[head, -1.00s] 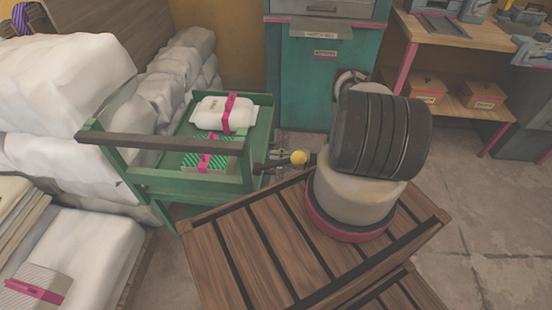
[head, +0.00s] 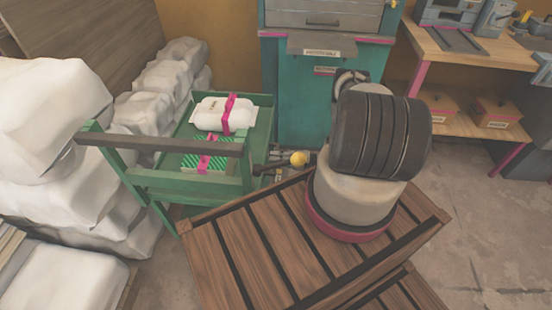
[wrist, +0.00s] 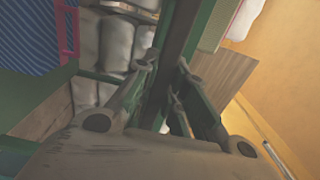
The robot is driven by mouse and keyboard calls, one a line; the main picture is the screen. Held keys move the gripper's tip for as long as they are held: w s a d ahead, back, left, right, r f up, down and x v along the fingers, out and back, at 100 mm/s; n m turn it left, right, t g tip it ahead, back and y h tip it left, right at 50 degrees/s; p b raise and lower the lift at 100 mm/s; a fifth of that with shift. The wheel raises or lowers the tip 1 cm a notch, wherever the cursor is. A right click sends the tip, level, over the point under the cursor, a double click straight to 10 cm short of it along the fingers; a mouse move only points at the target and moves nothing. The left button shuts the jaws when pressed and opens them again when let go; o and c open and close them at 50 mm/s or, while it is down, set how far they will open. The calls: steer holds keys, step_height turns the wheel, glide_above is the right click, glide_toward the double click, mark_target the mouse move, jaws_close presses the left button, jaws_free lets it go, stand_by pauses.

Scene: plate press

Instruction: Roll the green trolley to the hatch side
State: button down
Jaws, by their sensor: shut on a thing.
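The green trolley (head: 160,182) stands at the left in the head view, with a dark handle bar (head: 160,145) across its near end. A white package with a pink strap (head: 211,116) and a green striped package (head: 204,160) lie on it. In the wrist view my gripper (wrist: 166,70) is shut on a dark bar of the trolley, with one finger on each side. A teal machine (head: 305,110) with a grey front tray stands beyond the trolley; I cannot tell which part is the hatch.
White sacks (head: 45,130) are piled close along the trolley's left side. A wooden workbench (head: 476,45) with boxes on its lower shelf stands at the back right. Bare floor (head: 475,220) is free at the right.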

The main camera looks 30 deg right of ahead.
steer(key=shift+w+d, duration=0.25)
steer(key=c, duration=1.4)
jaws_free()
steer(key=shift+c, duration=0.2)
steer(key=shift+s, duration=0.1)
steer(key=v, duration=1.2)
